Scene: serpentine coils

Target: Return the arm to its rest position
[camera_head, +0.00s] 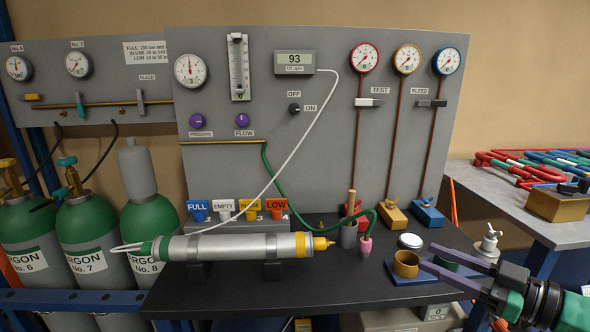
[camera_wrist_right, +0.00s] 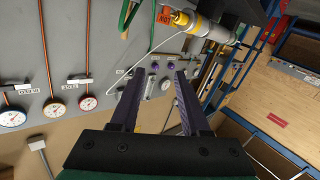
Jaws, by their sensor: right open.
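My right gripper (camera_head: 427,257) is at the lower right of the head view, over the right end of the black bench. Its two purple fingers point left and are apart. In the right wrist view the fingers (camera_wrist_right: 160,88) are spread, with nothing held between them. A blue tray (camera_head: 398,278) lies below and left of the fingers, with a brass-coloured cup (camera_head: 406,264) on it. A dark green piece (camera_head: 446,263) shows between the fingers in the head view; I cannot tell its exact depth. My left gripper is out of view.
A silver cylinder (camera_head: 230,247) lies in cradles on the black bench (camera_head: 325,290). A pink-tipped torch (camera_head: 366,246) and a white round lid (camera_head: 411,241) stand nearby. A grey side table (camera_head: 500,205) with coloured coils is at right. The front of the bench is clear.

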